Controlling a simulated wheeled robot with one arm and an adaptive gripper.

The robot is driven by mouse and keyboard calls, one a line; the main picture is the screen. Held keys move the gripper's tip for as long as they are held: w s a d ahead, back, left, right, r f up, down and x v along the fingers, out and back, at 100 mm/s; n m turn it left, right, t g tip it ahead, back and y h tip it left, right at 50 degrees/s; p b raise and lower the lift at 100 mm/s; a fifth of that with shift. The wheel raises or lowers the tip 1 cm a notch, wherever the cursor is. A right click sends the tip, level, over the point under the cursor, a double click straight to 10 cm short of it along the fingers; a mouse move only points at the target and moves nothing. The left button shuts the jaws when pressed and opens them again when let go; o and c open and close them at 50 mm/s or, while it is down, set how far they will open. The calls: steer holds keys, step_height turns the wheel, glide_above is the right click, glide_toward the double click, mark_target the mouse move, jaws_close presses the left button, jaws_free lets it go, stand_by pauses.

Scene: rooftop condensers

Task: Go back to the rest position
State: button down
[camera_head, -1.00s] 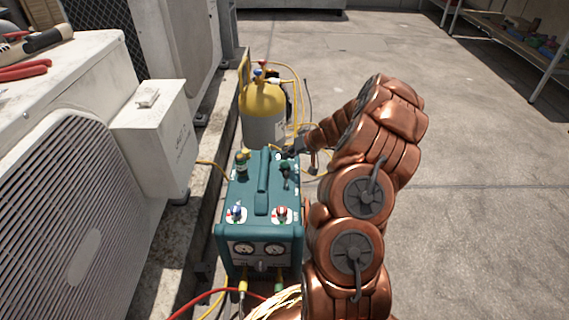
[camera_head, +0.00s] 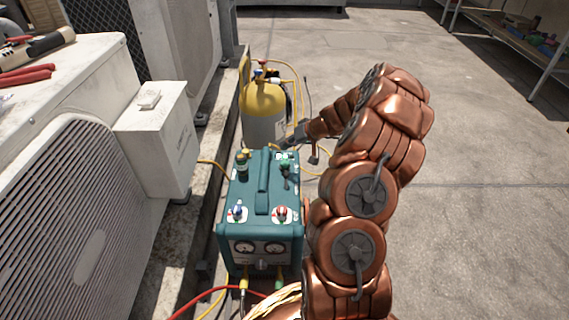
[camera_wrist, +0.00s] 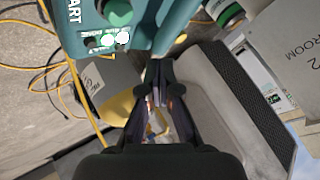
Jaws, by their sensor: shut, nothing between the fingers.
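My gripper (camera_wrist: 159,99) is shut and empty in the wrist view, its fingers close beside the teal recovery machine (camera_wrist: 185,12). In the head view my gripper (camera_head: 286,146) is small, at the far upper edge of the teal machine (camera_head: 262,215), and partly hard to make out. My copper-coloured arm runs up the right side of the machine and bends back left toward it. Whether the fingers touch the machine cannot be told.
A yellow and grey cylinder (camera_head: 264,112) with yellow hoses stands behind the machine. White condenser units (camera_head: 70,190) and a white box (camera_head: 158,140) fill the left. A shelf (camera_head: 520,45) is at the upper right. The floor (camera_head: 470,200) on the right is clear.

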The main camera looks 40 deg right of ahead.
stand_by(0.4)
steer(key=s+a+r+n+g+y+p, duration=0.25)
steer(key=a+r+p, duration=0.75)
steer(key=a+r, duration=0.8)
steer(key=s+a+r+n+g+p, duration=0.1)
steer(key=s+a+r+g+p, duration=0.1)
steer(key=s+a+r+p, duration=0.4)
steer(key=s+a+r+n+g+p, duration=0.1)
steer(key=s+a+r+p, duration=0.25)
steer(key=r, duration=0.55)
steer(key=s+a+r+g+h+p, duration=0.1)
steer(key=s+a+r+p, duration=0.2)
steer(key=s+r+p, duration=0.25)
steer(key=s+a+r+g+h+p, duration=0.2)
steer(key=s+a+r+p, duration=0.1)
steer(key=s+r+p, duration=0.3)
steer(key=s+d+r+h+p, duration=0.2)
steer(key=s+r+p, duration=0.3)
steer(key=s, duration=0.3)
steer(key=s+d+r+m+g+h+p, duration=0.1)
steer(key=s+r+h+p, duration=0.1)
steer(key=s+r+p, duration=0.4)
steer(key=shift+s+d+r, duration=0.4)
steer(key=shift+s+r, duration=0.75)
steer(key=shift+s, duration=0.5)
